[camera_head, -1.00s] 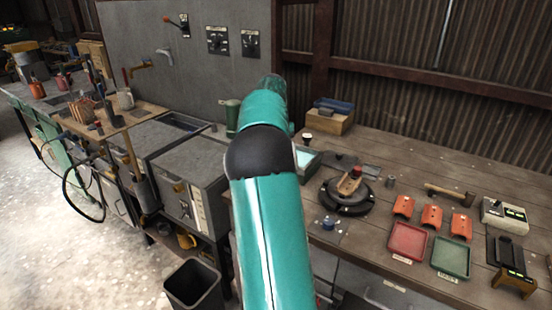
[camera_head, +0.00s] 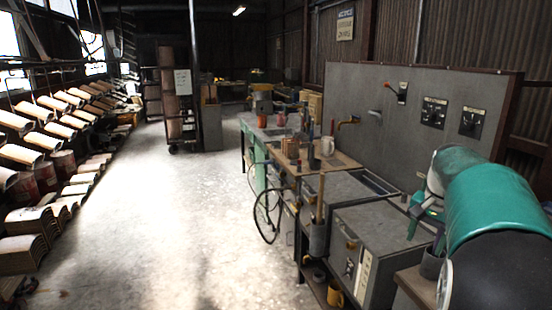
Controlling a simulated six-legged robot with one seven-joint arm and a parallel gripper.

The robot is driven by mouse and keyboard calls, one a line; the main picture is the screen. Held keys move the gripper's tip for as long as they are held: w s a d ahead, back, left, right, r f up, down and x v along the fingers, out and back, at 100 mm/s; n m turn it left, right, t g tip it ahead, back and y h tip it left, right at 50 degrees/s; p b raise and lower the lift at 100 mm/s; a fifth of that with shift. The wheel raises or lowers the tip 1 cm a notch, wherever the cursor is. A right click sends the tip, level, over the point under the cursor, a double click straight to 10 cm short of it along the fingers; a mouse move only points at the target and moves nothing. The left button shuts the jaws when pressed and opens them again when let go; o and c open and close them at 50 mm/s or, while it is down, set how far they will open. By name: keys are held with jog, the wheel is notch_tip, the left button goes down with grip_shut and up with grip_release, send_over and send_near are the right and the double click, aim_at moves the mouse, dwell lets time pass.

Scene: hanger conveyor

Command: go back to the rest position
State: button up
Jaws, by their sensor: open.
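My teal arm with its dark joint fills the lower right of the head view. At its far end my gripper (camera_head: 420,216) shows as small teal and dark parts above the right end of the grey cabinet. It is open, and I see nothing held in it. Part of it is hidden behind my own wrist and arm.
Grey cabinets (camera_head: 376,247) and a workbench with tools stand right of centre, below a grey wall panel (camera_head: 408,125) with switches. A hoop-shaped wheel (camera_head: 268,216) leans at the bench front. The pale floor (camera_head: 190,220) is open. Racks of curved tiles (camera_head: 55,140) line the left.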

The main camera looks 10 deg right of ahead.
jog(key=s+a+r+n+t, duration=0.1)
jog(key=s+a+n, duration=0.2)
jog(key=a, duration=0.6)
jog(key=s+a+r+n+t, duration=0.1)
jog(key=s+a+n, duration=0.2)
jog(key=a, duration=0.7)
jog(key=s+a+f+n+t, duration=0.2)
jog(key=s+a+f+n, duration=0.3)
jog(key=s+a, duration=0.5)
jog(key=shift+s+a+f+n, duration=0.3)
jog(key=shift+a+f, duration=0.15)
jog(key=shift+a, duration=0.8)
jog(key=shift+c, duration=0.2)
jog(key=c, duration=0.3)
jog(key=shift+d, duration=0.15)
